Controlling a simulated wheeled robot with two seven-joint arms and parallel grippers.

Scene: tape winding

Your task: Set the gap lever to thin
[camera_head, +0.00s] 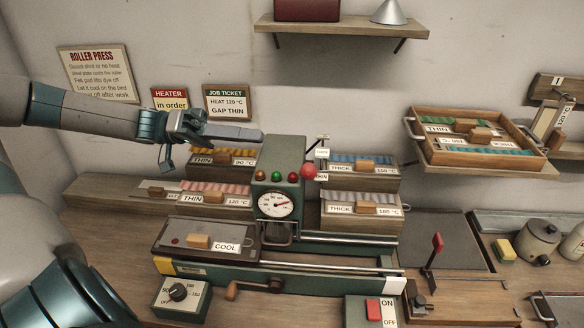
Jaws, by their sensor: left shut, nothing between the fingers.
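The roller press has a green upright head (280,160) with a round dial (275,204) and small coloured lamps on top. A red ball knob (308,171), which looks like the gap lever's, sticks out at the head's right side. A small plate partly reading THIN (321,176) is beside the knob, and a white plate (322,153) is above it. The lever's shaft is hard to make out. My left gripper (258,134) is shut and empty, level with the top of the head and to the left of the knob, apart from it. My right gripper is out of view.
A job ticket (227,102) reads HEAT 120 °C, GAP THIN. Drawers labelled THIN (203,198) and THICK (345,209) flank the head. A dark plate marked COOL (207,239) lies in front. A red-tipped lever (437,243) and a raised tray (415,150) are at right.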

